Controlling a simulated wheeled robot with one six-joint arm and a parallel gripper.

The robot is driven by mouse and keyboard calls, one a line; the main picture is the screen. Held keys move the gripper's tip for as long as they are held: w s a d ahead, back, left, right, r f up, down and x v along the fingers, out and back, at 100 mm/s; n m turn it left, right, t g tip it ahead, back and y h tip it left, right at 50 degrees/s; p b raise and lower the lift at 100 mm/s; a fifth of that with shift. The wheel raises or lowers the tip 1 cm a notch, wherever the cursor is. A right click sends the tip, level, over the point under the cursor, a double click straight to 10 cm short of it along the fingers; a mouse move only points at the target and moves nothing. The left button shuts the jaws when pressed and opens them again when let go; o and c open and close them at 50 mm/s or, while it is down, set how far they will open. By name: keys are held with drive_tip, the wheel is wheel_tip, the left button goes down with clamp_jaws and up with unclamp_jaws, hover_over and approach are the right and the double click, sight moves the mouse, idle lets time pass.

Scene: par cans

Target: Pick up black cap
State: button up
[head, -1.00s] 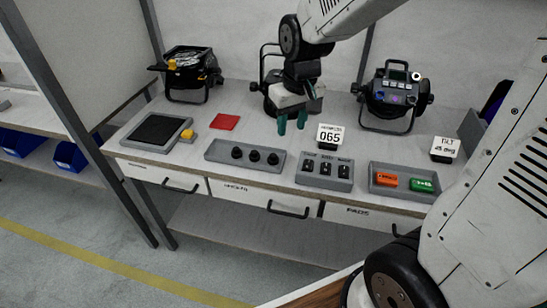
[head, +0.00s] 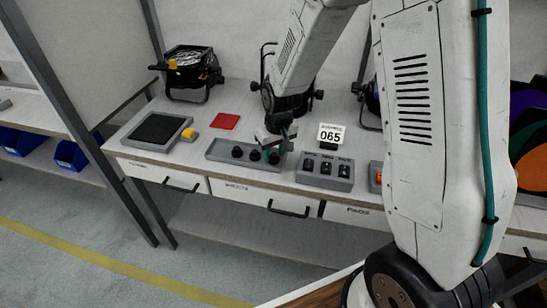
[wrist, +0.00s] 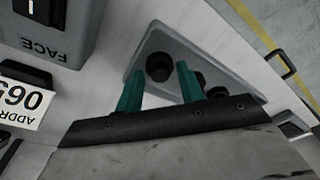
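Three small black caps stand in a row in a shallow grey tray (head: 217,149) on the bench: a left cap (head: 237,152), a middle cap (head: 254,155) and a right cap (head: 273,158). My gripper (head: 277,147) is at the tray's right end, close over the right cap. In the wrist view the teal fingers of my gripper (wrist: 158,70) are apart, with one cap (wrist: 158,66) showing in the gap between their tips. The other two caps are partly hidden behind a finger. Contact with the cap cannot be told.
A grey switch box (head: 325,171) stands just right of the tray, with an "065" sign (head: 331,134) behind it. A red cloth-like square (head: 225,121) and a black pad (head: 157,129) lie to the left. My arm hides the bench's right part.

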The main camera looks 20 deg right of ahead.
drive_tip(key=shift+w+f, duration=0.1)
drive_tip(key=shift+f, duration=0.3)
drive_tip(key=c, duration=0.7)
drive_tip(key=shift+o, duration=0.2)
